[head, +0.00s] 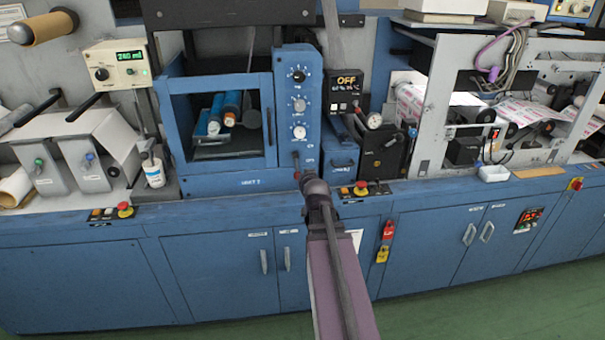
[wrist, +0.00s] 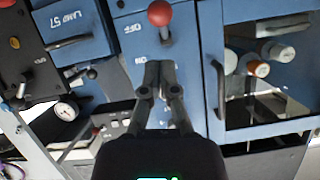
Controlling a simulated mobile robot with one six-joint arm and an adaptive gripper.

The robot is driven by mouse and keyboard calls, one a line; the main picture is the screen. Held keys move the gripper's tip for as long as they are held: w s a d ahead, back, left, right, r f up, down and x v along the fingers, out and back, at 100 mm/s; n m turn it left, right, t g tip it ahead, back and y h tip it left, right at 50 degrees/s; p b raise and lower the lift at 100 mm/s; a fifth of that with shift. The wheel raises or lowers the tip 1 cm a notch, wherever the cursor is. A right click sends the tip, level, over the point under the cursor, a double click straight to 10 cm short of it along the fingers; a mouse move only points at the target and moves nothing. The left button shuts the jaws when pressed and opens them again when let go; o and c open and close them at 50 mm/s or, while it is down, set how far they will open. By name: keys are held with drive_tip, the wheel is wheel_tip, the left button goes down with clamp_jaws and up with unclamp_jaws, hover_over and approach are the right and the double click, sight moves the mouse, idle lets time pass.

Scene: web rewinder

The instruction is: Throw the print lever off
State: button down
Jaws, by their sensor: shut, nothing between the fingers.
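The print lever (head: 297,174) is a short lever with a red ball knob, low on the front of the blue dial column. In the head view its shaft slopes down to the knob. In the inverted wrist view, the red knob (wrist: 159,13) is at the top centre, on the OFF label's side; the ON label (wrist: 140,60) lies nearer my fingers. My gripper (wrist: 158,64) is shut and empty, its tips just short of the lever shaft, apart from the knob in that view. In the head view, my gripper (head: 304,177) is right beside the knob; contact is unclear there.
The dial column (head: 300,80) rises above the lever. A windowed blue print unit (head: 215,175) stands to its left. A display reading OFF (head: 347,81) and a pressure gauge (head: 373,120) are to the right. A red emergency button (head: 360,187) sits on the ledge nearby.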

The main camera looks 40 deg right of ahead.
drive_tip(key=shift+v, duration=0.8)
drive_tip(key=shift+f, duration=0.1)
drive_tip(key=a+f+n+g+y, duration=0.25)
drive_tip(key=a+f, duration=0.25)
drive_tip(key=a, duration=0.5)
drive_tip(key=s+a+f+n+g+y, duration=0.1)
drive_tip(key=s+a+g, duration=0.4)
drive_tip(key=a, duration=0.6)
drive_tip(key=s+a+f+n+g+y, duration=0.2)
drive_tip(key=s+a, duration=0.5)
drive_tip(key=a, duration=0.5)
wheel_tip(320, 180, down, 3)
drive_tip(key=n+g, duration=0.1)
drive_tip(key=g, duration=0.1)
drive_tip(key=shift+f+g, duration=0.15)
drive_tip(key=shift+g, duration=0.2)
drive_tip(key=shift+a+n, duration=0.15)
drive_tip(key=shift+n, duration=0.1)
